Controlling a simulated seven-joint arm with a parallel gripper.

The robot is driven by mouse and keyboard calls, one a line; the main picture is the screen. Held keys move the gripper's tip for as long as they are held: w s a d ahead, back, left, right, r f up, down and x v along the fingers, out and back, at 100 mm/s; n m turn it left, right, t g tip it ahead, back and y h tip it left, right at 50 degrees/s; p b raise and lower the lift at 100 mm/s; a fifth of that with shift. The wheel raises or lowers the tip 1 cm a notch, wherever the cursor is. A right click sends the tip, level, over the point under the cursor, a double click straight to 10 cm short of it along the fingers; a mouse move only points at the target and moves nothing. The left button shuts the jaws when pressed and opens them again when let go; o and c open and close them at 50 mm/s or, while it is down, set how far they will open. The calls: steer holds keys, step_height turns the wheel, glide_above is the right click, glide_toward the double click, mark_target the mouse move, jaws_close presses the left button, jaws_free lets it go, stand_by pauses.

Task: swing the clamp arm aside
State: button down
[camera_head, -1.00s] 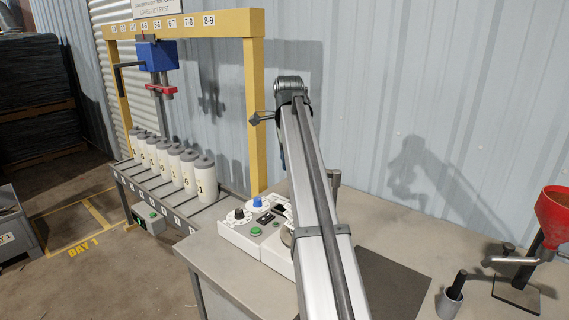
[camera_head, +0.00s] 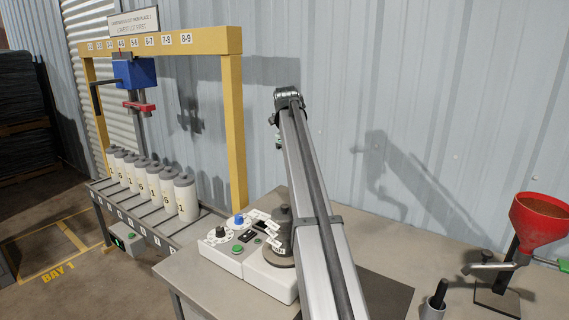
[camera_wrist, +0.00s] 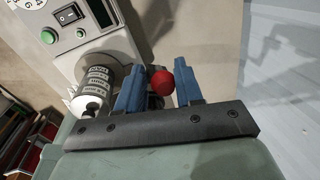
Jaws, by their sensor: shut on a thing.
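In the wrist view, the two blue fingers of my gripper (camera_wrist: 158,78) are closed on a red ball knob (camera_wrist: 162,82), one finger on each side. The knob seems to be the handle end of the clamp arm; the rest of that arm is hidden behind the fingers and the dark bracket. A cylinder with labelled bands (camera_wrist: 96,88) stands just left of the fingers, on the white control unit (camera_wrist: 110,45). In the head view the control unit (camera_head: 232,259) is on the bench, and my own arm hides the gripper and knob.
A yellow frame (camera_head: 233,130) stands at the left, over a rack of several white canisters (camera_head: 185,198). The wall is close behind.

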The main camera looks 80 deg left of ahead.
steer(key=shift+w+a+m+h, duration=0.2)
steer(key=shift+w+m+h, duration=0.1)
steer(key=shift+w+m, duration=1.35)
steer(key=shift+w+n, duration=0.25)
steer(key=shift+w, duration=0.05)
steer(key=c, duration=0.9)
jaws_free()
steer(key=shift+s, duration=0.1)
steer(key=shift+r, duration=0.1)
steer(key=r, duration=0.4)
steer(key=s+r, duration=0.1)
steer(key=r, duration=0.4)
steer(key=s+d+r, duration=0.1)
steer(key=r, duration=0.3)
steer(key=shift+s+r, duration=0.15)
steer(key=shift+s, duration=0.05)
